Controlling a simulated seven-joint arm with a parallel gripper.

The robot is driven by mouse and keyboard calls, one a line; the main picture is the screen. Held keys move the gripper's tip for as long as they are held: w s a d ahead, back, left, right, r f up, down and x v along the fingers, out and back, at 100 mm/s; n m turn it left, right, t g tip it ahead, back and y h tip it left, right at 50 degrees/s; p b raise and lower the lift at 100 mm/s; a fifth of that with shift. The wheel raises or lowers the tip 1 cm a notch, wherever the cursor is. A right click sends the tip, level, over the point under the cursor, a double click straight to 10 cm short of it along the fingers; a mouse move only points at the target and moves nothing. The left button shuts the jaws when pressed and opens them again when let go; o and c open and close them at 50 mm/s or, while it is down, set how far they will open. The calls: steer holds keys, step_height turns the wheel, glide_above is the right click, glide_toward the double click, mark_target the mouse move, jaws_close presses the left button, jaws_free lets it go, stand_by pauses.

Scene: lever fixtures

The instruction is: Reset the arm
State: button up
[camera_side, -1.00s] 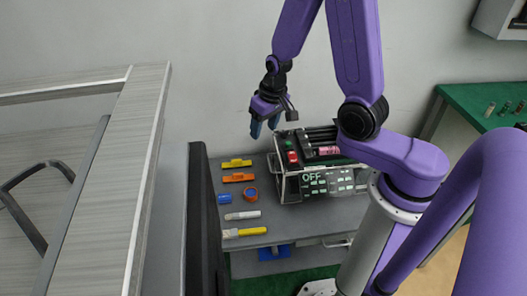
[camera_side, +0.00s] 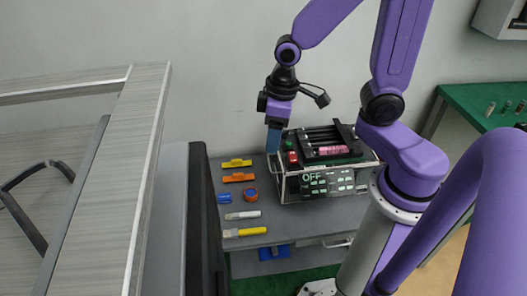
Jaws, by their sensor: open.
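My purple arm ends in my gripper (camera_side: 272,143), which has blue fingers pointing down. It is at the back left corner of a metal-framed device (camera_side: 325,182) on a grey cart. The gripper is open and holds nothing that I can see; one finger hides most of the other. The device has a dark front panel with the word OFF and several pale buttons. A red button (camera_side: 292,157) sits on its top left, close to the right of the fingers. I cannot tell whether the fingers touch the device.
On the grey cart top (camera_side: 262,218), left of the device, lie a yellow clip (camera_side: 236,163), an orange clip (camera_side: 238,177), a round orange-and-blue item (camera_side: 249,194) and several others. A dark upright panel (camera_side: 197,225) borders the cart's left. A green table (camera_side: 480,105) stands at right.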

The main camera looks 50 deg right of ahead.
steer(key=s+r+n, duration=0.2)
steer(key=s+n, duration=0.1)
steer(key=s, duration=0.4)
steer(key=s+r+n, duration=0.3)
steer(key=s, duration=0.4)
steer(key=shift+d+n+g+h, duration=0.3)
steer(key=shift+d, duration=0.15)
